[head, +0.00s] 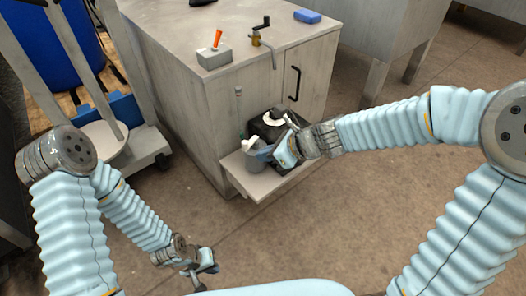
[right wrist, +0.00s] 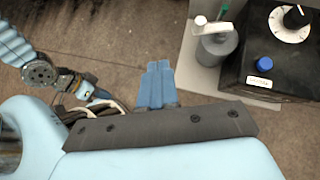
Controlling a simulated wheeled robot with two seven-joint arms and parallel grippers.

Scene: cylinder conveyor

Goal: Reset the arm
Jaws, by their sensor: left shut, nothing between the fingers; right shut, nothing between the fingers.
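My right gripper (head: 265,153) reaches in from the right, in front of the low shelf. In the right wrist view its two blue fingers (right wrist: 157,84) lie together with nothing between them, over bare floor just left of the shelf edge. My left gripper (head: 208,265) hangs low at the bottom of the head view, shut and empty, well away from the cabinet. A black box (right wrist: 278,60) with a white dial and a blue button stands on the shelf. A grey cylinder (right wrist: 217,50) with a white top stands beside it; my right gripper partly covers them in the head view.
The low shelf (head: 262,190) juts out from a grey cabinet (head: 215,110). On the cabinet top are a small box with an orange lever (head: 215,57), a crank fitting (head: 263,37) and a blue block (head: 307,16). A wheeled stand (head: 150,140) is at left. The floor in front is clear.

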